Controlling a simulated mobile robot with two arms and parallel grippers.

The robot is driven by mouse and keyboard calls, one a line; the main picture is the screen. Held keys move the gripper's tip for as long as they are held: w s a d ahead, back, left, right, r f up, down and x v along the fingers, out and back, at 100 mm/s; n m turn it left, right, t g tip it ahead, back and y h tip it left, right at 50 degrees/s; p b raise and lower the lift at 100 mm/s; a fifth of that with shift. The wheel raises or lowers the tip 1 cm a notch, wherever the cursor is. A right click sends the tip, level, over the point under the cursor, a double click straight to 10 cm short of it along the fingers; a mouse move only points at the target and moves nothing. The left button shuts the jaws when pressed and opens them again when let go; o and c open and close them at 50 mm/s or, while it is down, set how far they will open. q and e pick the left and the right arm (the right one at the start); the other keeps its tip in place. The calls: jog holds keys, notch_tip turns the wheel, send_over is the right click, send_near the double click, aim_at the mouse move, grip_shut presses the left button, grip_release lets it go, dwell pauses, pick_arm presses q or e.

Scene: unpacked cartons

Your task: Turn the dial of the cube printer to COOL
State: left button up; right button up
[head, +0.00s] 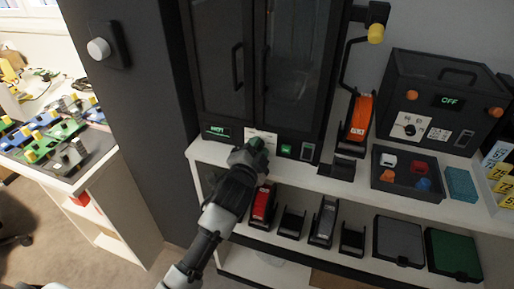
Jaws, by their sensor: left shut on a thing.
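The cube printer (262,62) appears to be the tall dark cabinet with two glass doors, standing on the white shelf top. Its small green-lit display (217,132) is at the lower left of its front; the text is small and looks like HEAT. My left gripper (256,146) is at the lower front panel, shut on a green dial (257,143) that it mostly covers. The dial's pointing direction is hidden. A white label (262,134) shows partly behind the gripper. My right gripper is not in view.
A green square button (286,149) lies just right of the gripper. A dark box (445,100) with an OFF display and orange knobs stands at right. A tray (408,178) of small coloured cubes lies before it. The lower shelf holds several dark holders and a red device (263,204).

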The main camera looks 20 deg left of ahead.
pick_arm(q)
jog(key=n+p, duration=0.1)
jog(key=n, duration=0.2)
jog(key=shift+r+n+p, duration=0.1)
jog(key=shift+n+p, duration=0.3)
jog(key=shift+a+n+p, duration=0.1)
jog(key=shift+n+p, duration=0.95)
jog(key=shift+n, duration=1.15)
jog(key=o, duration=0.9)
jog(key=shift+s, duration=0.1)
jog(key=s, duration=0.5)
jog(key=s+b, duration=0.1)
jog(key=s, duration=0.4)
jog(key=shift+s+a, duration=0.2)
jog(key=shift+s, duration=0.15)
